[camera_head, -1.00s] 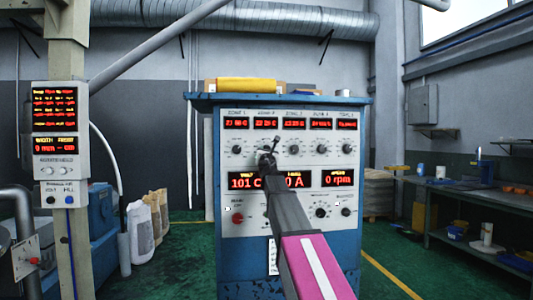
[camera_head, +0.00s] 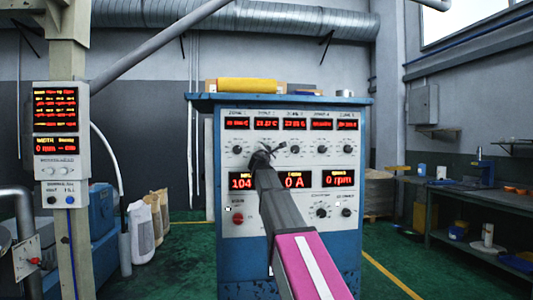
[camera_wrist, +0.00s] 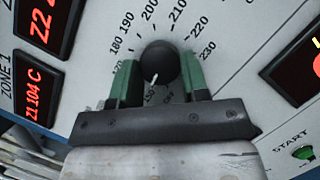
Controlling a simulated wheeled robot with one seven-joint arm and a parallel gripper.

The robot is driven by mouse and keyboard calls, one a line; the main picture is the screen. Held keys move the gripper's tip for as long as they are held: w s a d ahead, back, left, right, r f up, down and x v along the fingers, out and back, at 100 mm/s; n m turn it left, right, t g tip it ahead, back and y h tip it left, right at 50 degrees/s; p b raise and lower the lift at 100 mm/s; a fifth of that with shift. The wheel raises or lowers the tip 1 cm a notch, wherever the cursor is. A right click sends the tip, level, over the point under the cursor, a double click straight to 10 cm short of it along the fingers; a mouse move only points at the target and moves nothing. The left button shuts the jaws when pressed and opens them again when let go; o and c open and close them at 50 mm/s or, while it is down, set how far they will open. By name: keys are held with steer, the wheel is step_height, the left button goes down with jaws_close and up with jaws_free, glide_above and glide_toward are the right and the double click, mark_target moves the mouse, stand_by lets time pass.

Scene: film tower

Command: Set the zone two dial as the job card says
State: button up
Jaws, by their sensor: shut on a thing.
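The zone two dial is a round black knob (camera_wrist: 159,63) with a white pointer, on a pale panel in the wrist view. The pointer aims down-left, near the 150 mark. My gripper (camera_wrist: 160,82) has its green-padded fingers on both sides of the knob, shut on it. In the head view my gripper (camera_head: 264,158) reaches the second knob of the upper row and hides it. The job card cannot be made out.
The blue cabinet (camera_head: 290,268) carries several other knobs, red displays and a red button (camera_head: 238,218). A yellow roll (camera_head: 248,85) lies on top. A post with a display box (camera_head: 55,108) stands left.

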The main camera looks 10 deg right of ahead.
steer(key=m+g+y, duration=0.2)
steer(key=m, duration=0.5)
steer(key=m+g+y, duration=0.2)
steer(key=m+y, duration=0.1)
steer(key=m, duration=0.5)
steer(key=d+r+m+g+y, duration=0.1)
steer(key=m+g+y, duration=0.1)
steer(key=m, duration=0.6)
steer(key=shift+y, duration=0.6)
stand_by(0.5)
steer(key=o, duration=0.9)
steer(key=shift+s+r, duration=0.1)
steer(key=shift+r, duration=0.05)
steer(key=v, duration=1)
steer(key=shift+s+r, duration=0.1)
steer(key=shift+s, duration=0.2)
